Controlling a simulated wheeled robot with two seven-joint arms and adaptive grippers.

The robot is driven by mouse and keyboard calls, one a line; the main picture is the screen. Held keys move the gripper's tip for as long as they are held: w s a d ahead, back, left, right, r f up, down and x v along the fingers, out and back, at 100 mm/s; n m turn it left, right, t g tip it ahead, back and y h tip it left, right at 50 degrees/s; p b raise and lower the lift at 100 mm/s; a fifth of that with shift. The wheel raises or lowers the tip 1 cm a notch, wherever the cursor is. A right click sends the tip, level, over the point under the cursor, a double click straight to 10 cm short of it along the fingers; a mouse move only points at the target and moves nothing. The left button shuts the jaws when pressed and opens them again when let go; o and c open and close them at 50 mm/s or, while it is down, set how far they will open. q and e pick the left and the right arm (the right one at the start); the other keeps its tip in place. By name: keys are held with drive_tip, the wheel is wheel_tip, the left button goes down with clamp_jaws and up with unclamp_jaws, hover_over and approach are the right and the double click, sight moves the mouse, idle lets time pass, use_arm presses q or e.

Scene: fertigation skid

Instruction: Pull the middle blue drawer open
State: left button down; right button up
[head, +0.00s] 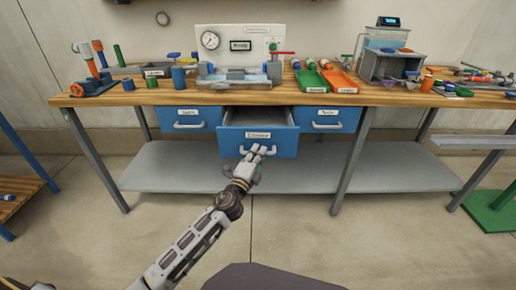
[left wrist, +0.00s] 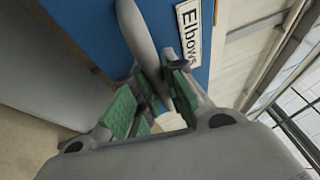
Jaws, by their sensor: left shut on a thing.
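The middle blue drawer (head: 230,142) stands pulled out from under the workbench, well forward of the drawers on either side, and its open top shows. My left gripper (head: 257,151) is at the front of this drawer, shut on its handle (head: 243,151). In the left wrist view the gripper's green-padded fingers (left wrist: 150,100) close around the grey bar of the handle (left wrist: 148,50). The blue drawer front (left wrist: 92,30) carries a white label reading "Elbows" (left wrist: 190,30). My right gripper shows in neither view.
Shut blue drawers sit on the left (head: 205,117) and right (head: 345,117). The wooden workbench (head: 210,97) holds a gauge panel (head: 222,35), green (head: 307,77) and red (head: 345,80) trays and several fittings. A grey lower shelf (head: 160,172) lies beneath. The floor in front is clear.

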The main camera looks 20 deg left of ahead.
use_arm(q)
drive_tip(key=s+d, duration=0.1)
drive_tip(key=s, duration=0.5)
drive_tip(key=shift+s+d, duration=0.3)
drive_tip(key=shift+d, duration=0.1)
drive_tip(key=c, duration=1.7)
unclamp_jaws()
drive_tip(key=shift+s+f, duration=0.1)
drive_tip(key=shift+s, duration=0.05)
drive_tip(key=v, duration=0.8)
drive_tip(key=shift+s, duration=0.4)
